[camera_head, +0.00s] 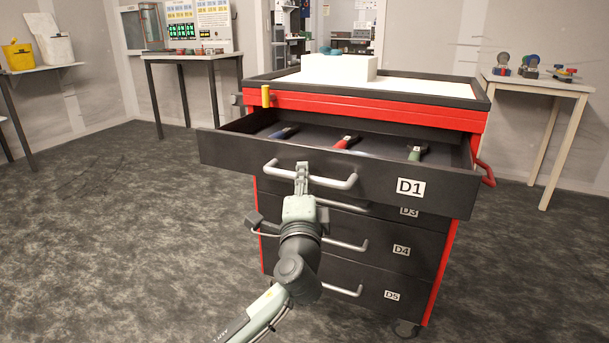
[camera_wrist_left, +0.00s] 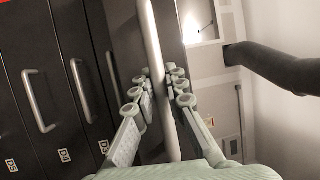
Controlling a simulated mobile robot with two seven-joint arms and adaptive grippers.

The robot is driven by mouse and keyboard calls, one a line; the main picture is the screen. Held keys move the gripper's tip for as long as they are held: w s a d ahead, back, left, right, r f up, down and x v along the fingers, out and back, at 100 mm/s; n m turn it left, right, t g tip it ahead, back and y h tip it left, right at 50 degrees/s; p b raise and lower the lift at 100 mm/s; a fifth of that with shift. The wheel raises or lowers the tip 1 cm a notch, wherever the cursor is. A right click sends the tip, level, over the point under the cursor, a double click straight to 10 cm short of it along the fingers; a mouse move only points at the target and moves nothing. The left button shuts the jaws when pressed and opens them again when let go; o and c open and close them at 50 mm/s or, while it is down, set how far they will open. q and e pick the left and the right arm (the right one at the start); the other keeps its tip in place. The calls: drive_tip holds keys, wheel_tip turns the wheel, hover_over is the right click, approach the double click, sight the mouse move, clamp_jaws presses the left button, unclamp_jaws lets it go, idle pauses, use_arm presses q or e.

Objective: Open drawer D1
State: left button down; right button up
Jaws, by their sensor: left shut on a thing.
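Drawer D1 (camera_head: 330,174) is the top drawer of a black and red cabinet and stands pulled out toward me. Its silver bar handle (camera_head: 336,183) is on the dark front, left of the D1 label (camera_head: 411,188). My left gripper (camera_head: 302,180) is shut on this handle near its left part. In the left wrist view the two fingers (camera_wrist_left: 160,95) lie on either side of the handle bar (camera_wrist_left: 158,70). Inside the drawer lie tools with blue (camera_head: 283,132), red (camera_head: 346,141) and green (camera_head: 416,152) handles. My right gripper is not in view.
Below are closed drawers D3 (camera_head: 424,221), D4 (camera_head: 384,245) and D5 (camera_head: 375,285). A white box (camera_head: 338,69) sits on the cabinet top. A red side handle (camera_head: 484,172) sticks out at right. Side tables (camera_head: 535,84) stand behind. The floor (camera_head: 110,240) at left is clear.

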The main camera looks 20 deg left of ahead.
use_arm(q)
drive_tip(key=c, duration=1.5)
unclamp_jaws()
drive_tip(key=shift+c, duration=0.2)
drive_tip(key=shift+s+d, duration=0.1)
drive_tip(key=v, duration=1.2)
drive_tip(key=shift+f, duration=0.1)
